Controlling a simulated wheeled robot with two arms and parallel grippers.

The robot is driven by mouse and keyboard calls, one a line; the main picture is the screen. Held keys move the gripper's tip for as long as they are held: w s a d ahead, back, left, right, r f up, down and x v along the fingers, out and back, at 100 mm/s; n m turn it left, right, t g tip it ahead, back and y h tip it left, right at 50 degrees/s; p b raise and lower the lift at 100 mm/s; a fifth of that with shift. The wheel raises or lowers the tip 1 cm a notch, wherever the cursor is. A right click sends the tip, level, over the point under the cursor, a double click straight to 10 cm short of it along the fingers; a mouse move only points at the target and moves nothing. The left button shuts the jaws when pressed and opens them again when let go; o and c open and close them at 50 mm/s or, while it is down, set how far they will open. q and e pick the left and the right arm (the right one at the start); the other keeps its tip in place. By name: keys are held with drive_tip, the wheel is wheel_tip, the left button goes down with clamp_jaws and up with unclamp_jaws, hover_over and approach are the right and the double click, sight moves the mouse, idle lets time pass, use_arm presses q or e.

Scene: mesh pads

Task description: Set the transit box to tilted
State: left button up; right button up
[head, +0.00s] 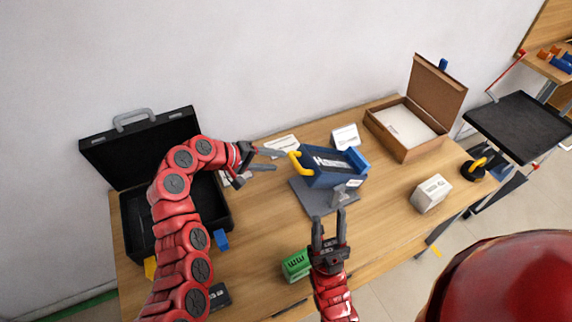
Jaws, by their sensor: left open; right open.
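A blue box (325,170) with white lettering and a yellow handle (297,161) on its left end stands on a grey base plate (311,199). It appears to be the transit box. Its top edge slopes slightly in this view; I cannot tell its exact setting. My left gripper (277,160) is open, pointing right, with its fingertips just left of the yellow handle. I cannot tell whether they touch it. My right gripper (329,217) is open and empty, pointing away from me, in front of the base plate.
An open black case (126,228) lies at left, an open brown box (395,140) at back right. A white block (431,193) stands at right, a green block (296,264) near the front edge. White cards (346,136) stand behind the blue box. Wood between blue box and white block is clear.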

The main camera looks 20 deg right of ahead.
use_arm(q)
drive_tip(key=v, duration=0.8)
drive_tip(key=shift+s+a+r, duration=0.15)
drive_tip(key=shift+a+r, duration=0.05)
drive_tip(key=shift+a, duration=0.15)
